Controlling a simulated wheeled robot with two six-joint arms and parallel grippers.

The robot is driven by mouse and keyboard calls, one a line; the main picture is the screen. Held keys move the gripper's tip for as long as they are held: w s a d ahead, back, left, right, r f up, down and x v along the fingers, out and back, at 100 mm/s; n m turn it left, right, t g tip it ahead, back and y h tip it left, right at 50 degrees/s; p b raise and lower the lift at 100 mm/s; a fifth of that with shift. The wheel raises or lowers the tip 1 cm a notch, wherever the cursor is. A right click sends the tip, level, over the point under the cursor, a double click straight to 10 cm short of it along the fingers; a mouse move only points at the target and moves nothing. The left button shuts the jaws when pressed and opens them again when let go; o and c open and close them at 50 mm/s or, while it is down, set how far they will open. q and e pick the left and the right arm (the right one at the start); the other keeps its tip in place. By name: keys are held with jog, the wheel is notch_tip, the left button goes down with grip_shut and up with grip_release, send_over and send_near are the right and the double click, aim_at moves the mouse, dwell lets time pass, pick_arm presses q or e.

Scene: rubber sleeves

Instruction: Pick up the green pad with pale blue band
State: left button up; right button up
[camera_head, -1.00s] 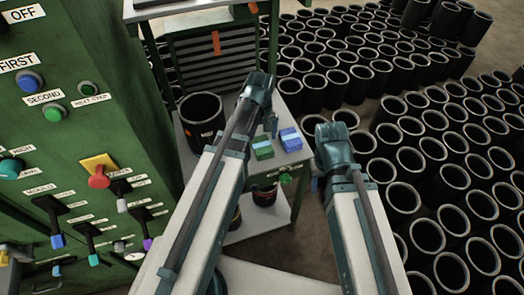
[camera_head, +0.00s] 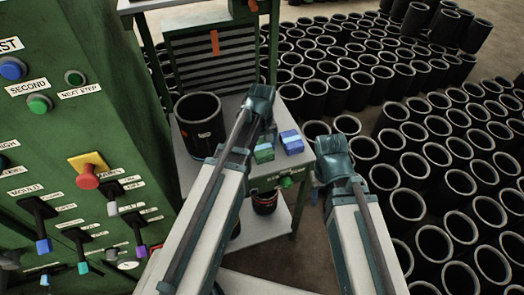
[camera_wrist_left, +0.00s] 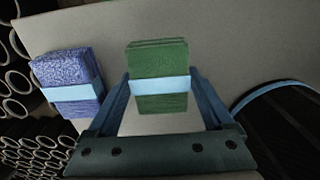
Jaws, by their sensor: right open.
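The green pad with pale blue band (camera_head: 264,153) lies on the grey table, left of the blue pad (camera_head: 290,142). In the left wrist view the green pad (camera_wrist_left: 158,60) shows between the fingers of my left gripper (camera_wrist_left: 160,82), its pale blue band crossing its lower half. The left fingers are apart, one on each side of the pad; whether they touch it I cannot tell. In the head view my left gripper (camera_head: 268,132) hangs just above and behind the pad. My right gripper (camera_head: 317,184) is open and empty, off the table's right side.
A large black sleeve (camera_head: 201,125) stands on the table left of my left gripper. The blue pad also shows in the left wrist view (camera_wrist_left: 66,70). A green control panel (camera_head: 125,130) rises at left. Many black sleeves (camera_head: 410,165) stand on the floor at right.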

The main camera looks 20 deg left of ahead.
pick_arm(q)
jog(key=c, duration=0.9)
jog(key=shift+o, duration=0.2)
jog(key=shift+r, duration=0.2)
pick_arm(e)
jog(key=shift+r, duration=0.2)
